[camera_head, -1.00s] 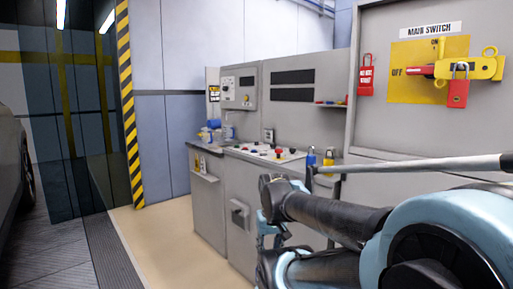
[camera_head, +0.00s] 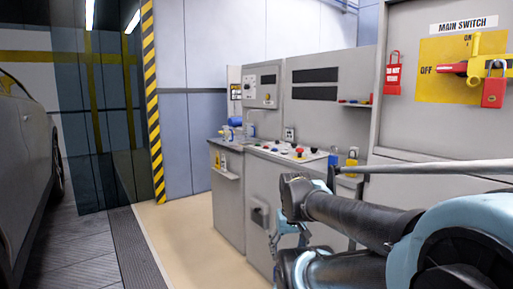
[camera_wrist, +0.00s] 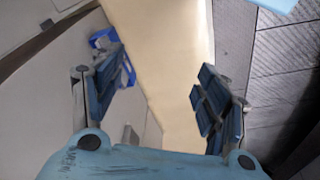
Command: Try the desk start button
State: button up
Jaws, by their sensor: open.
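The desk control panel (camera_head: 285,152) is a light slanted top with several small coloured buttons, in the middle of the head view. A red button (camera_head: 299,151) stands out on it; I cannot tell which button is the start one. My gripper (camera_wrist: 165,85) is open and empty in the wrist view, its blue padded fingers spread apart over the floor. In the head view my gripper is mostly hidden behind my arm, low in front of the grey desk (camera_head: 228,200). It is apart from the panel.
Blue and yellow padlocks (camera_head: 351,165) stand near the panel's right end. A car (camera_head: 25,165) is at left; the beige floor (camera_head: 190,230) is clear.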

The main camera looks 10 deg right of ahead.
grip_shut()
dwell(1.2)
